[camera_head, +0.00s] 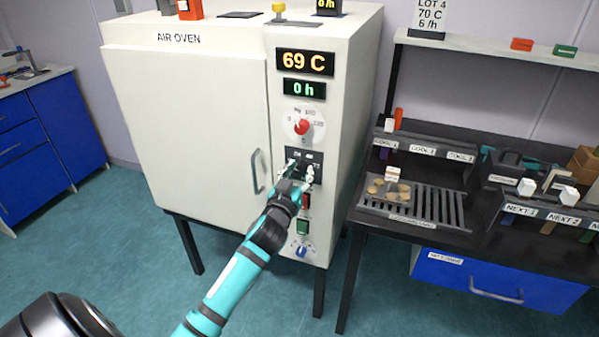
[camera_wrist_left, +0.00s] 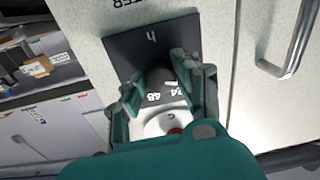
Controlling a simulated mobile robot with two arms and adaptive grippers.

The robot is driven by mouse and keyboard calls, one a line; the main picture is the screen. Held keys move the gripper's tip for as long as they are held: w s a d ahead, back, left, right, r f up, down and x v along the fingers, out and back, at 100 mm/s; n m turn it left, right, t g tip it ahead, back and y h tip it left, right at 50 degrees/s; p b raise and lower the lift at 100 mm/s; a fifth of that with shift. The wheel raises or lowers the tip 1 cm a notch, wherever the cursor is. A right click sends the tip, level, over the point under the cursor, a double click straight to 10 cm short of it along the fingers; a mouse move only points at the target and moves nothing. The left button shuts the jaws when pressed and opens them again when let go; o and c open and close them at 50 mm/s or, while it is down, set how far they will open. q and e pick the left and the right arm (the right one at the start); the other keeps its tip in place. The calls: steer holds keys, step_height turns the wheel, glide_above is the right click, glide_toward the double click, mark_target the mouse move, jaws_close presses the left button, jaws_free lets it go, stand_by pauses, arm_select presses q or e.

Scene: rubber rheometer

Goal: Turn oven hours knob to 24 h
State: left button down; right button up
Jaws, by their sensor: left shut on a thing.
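The white air oven (camera_head: 185,105) stands with its door closed. Its displays read 69 C (camera_head: 304,62) and 0 h (camera_head: 303,88). The hours knob sits on a dark plate (camera_head: 318,158) below the red temperature knob (camera_head: 302,127); my gripper hides it in the head view. My left gripper (camera_head: 299,172) is at this plate, with its fingers on either side of the knob. In the left wrist view, the gripper (camera_wrist_left: 157,80) is shut on the dark hours knob (camera_wrist_left: 157,76). The plate (camera_wrist_left: 148,42) shows marks 24 and 48. The knob's pointer cannot be made out. My right gripper is not in view.
The door handle (camera_head: 256,172) is just left of the gripper. A green switch (camera_head: 302,227) and a blue knob (camera_head: 302,251) are below it. A black bench with a slotted rack (camera_head: 448,208) stands to the right.

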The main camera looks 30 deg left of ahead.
arm_select(q)
steer(key=m+p, duration=0.1)
steer(key=m, duration=0.4)
steer(key=shift+p, duration=0.3)
steer(key=shift+m+p, duration=0.35)
steer(key=shift+m, duration=1.35)
steer(key=c, duration=1)
jaws_free()
steer(key=shift+o, duration=0.2)
steer(key=shift+s, duration=0.1)
steer(key=v, duration=1.2)
steer(key=shift+f, duration=0.2)
steer(key=shift+a, duration=0.1)
